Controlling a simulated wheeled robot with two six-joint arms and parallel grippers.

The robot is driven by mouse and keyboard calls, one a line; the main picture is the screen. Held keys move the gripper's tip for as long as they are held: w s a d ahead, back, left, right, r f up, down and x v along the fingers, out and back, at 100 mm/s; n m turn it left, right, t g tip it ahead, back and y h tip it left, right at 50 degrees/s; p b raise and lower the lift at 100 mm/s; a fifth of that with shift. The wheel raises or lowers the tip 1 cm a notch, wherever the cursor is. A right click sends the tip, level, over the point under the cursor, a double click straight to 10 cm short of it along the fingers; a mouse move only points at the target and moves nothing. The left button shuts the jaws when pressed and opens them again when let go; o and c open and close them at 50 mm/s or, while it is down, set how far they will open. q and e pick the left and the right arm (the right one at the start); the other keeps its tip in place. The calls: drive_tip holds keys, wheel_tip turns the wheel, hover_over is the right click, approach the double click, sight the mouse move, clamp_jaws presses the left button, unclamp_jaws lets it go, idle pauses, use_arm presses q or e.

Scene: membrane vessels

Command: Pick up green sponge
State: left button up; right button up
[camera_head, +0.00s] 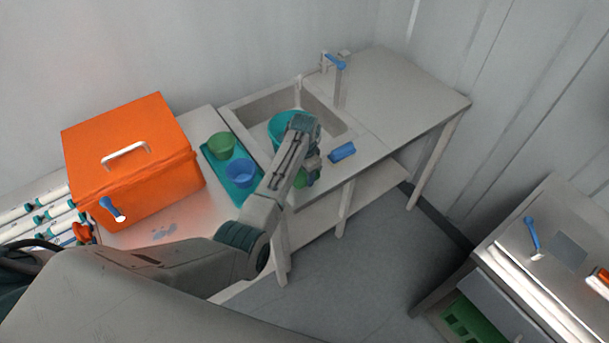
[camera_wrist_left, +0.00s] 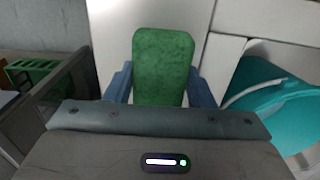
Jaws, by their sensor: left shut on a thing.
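The green sponge (camera_wrist_left: 163,66) fills the middle of the left wrist view, upright between the two blue-grey fingers of my left gripper (camera_wrist_left: 162,88). The fingers are shut on its sides. In the head view my left gripper (camera_head: 310,177) hangs at the front edge of the sink counter, and a small part of the green sponge (camera_head: 300,179) shows beside it. My arm hides part of the sink edge. My right gripper is not in view.
A teal basin (camera_head: 284,124) sits in the sink (camera_head: 262,104). A blue block (camera_head: 342,152) lies on the counter, right of the gripper. A teal tray (camera_head: 216,168) holds a green bowl (camera_head: 221,145) and a blue bowl (camera_head: 240,172). An orange box (camera_head: 150,185) stands left. The counter's right part is clear.

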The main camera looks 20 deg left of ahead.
use_arm(q)
drive_tip(key=shift+r+b, duration=0.35)
drive_tip(key=shift+r, duration=0.1)
wheel_tip(320, 180, up, 2)
drive_tip(key=shift+s+r+b, duration=0.1)
drive_tip(key=shift+r+b, duration=0.1)
drive_tip(key=shift+b, duration=0.65)
drive_tip(key=s, duration=0.3)
drive_tip(key=s+b, duration=0.1)
drive_tip(key=s, duration=0.3)
drive_tip(key=s+r+b, duration=0.1)
drive_tip(key=s, duration=0.3)
drive_tip(key=shift+s+d, duration=0.1)
drive_tip(key=shift+d, duration=0.05)
drive_tip(key=shift+s+r+p, duration=0.2)
drive_tip(key=shift+s+p, duration=0.1)
drive_tip(key=shift+s, duration=0.85)
drive_tip(key=shift+s+r+p, duration=0.15)
drive_tip(key=shift+s+p, duration=0.1)
drive_tip(key=shift+s, duration=0.9)
